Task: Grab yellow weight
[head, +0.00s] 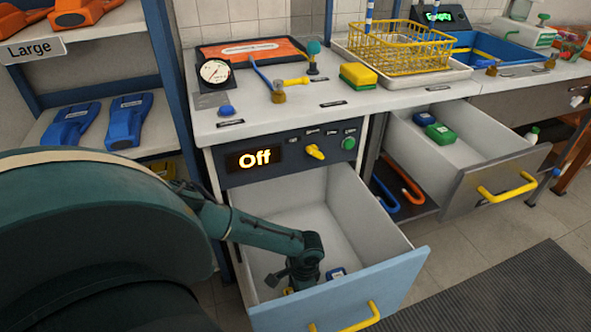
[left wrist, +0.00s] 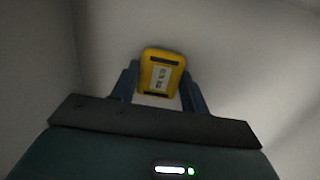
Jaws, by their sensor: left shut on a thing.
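The yellow weight (left wrist: 161,72) is a small yellow block with a pale label and dark bands. In the left wrist view it sits between the two fingers of my left gripper (left wrist: 160,92), which is shut on it. In the head view my left gripper (head: 293,283) reaches down into the open drawer with the blue front (head: 390,285). Only a sliver of yellow shows there below the gripper. My right gripper is in neither view.
The drawer walls (head: 372,217) enclose my left gripper. A panel reading Off (head: 254,159) is above the drawer. A second open drawer (head: 478,150) at the right holds green and blue weights (head: 441,133). The bench top (head: 300,105) carries a gauge, sponge and yellow rack.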

